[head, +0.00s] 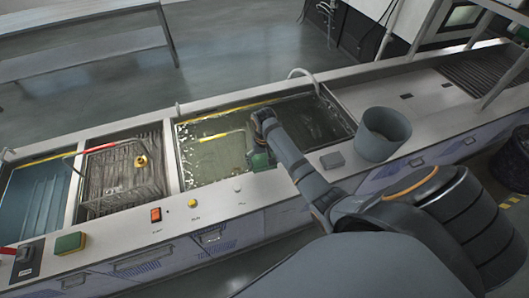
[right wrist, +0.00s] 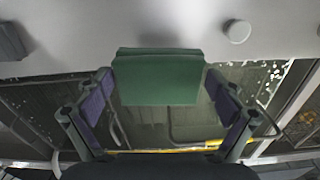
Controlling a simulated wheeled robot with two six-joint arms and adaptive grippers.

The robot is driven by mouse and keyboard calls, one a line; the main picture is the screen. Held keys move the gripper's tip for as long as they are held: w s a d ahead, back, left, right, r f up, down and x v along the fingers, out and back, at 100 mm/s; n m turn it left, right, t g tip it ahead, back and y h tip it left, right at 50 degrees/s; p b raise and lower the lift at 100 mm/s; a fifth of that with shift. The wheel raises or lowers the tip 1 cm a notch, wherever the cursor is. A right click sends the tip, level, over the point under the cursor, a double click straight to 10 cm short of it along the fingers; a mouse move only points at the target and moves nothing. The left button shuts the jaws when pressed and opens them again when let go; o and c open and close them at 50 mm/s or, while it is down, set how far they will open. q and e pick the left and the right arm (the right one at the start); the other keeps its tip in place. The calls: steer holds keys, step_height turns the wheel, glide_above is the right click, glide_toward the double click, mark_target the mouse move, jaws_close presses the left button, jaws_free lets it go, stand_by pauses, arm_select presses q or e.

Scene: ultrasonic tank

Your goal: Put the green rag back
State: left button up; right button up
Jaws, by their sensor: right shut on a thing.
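The green rag (head: 258,161) is a folded block in my right gripper (head: 263,147), near the front edge of the middle tank with murky water (head: 205,165). In the right wrist view the rag (right wrist: 158,78) sits between the two finger pads of the right gripper (right wrist: 160,92), which is shut on it. Its upper edge overlaps the pale counter rim in that view, with water behind its lower part. My forearm hides part of the tank in the head view. My left gripper is not in view.
A wire basket (head: 118,180) holding a yellow item is left of the tank. A green-yellow sponge (head: 70,243) lies front left. Buttons (head: 156,215) line the front rim.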

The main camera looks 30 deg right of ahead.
steer(key=shift+w+f, duration=0.15)
steer(key=shift+w, duration=0.05)
steer(key=shift+s, duration=0.1)
